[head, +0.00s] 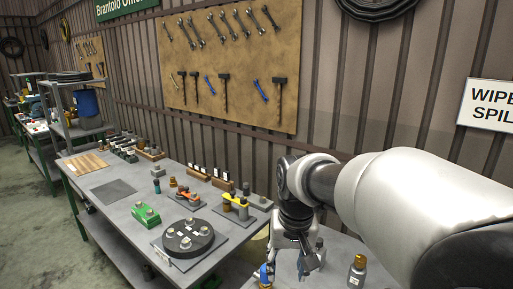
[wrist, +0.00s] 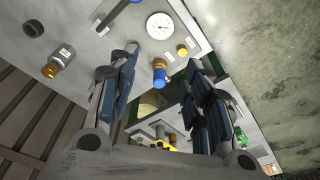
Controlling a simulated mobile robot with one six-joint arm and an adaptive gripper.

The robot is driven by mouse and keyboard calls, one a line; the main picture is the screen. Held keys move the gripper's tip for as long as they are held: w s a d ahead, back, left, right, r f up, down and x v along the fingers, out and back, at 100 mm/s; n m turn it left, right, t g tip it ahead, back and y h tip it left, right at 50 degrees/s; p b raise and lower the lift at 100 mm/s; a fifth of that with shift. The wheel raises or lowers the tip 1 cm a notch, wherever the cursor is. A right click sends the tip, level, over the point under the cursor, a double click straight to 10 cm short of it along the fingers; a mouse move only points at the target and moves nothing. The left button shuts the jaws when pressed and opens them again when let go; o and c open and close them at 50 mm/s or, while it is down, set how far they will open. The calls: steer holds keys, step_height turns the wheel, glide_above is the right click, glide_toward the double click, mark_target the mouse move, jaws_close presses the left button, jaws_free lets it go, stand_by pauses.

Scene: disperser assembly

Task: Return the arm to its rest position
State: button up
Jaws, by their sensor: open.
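The same-looking bottle shows partly beside the gripper in the head view (head: 264,275). Part of the gripper is hidden by my arm link.
The left bench (head: 115,207) holds a dark round plate (head: 188,238), a green block (head: 146,215) and several small parts. A gold-capped bottle (head: 357,271) stands on the near table. A round dial (wrist: 160,26) lies there. A tool board (head: 232,60) hangs behind.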

steer(key=s+d+t, duration=0.1)
steer(key=s+d, duration=0.2)
steer(key=s, duration=0.8)
steer(key=s+d+r+t, duration=0.1)
steer(key=s+d, duration=0.3)
steer(key=s, duration=0.7)
steer(key=shift+s+d+t, duration=0.2)
steer(key=shift+s+t, duration=0.1)
steer(key=shift+s, duration=0.05)
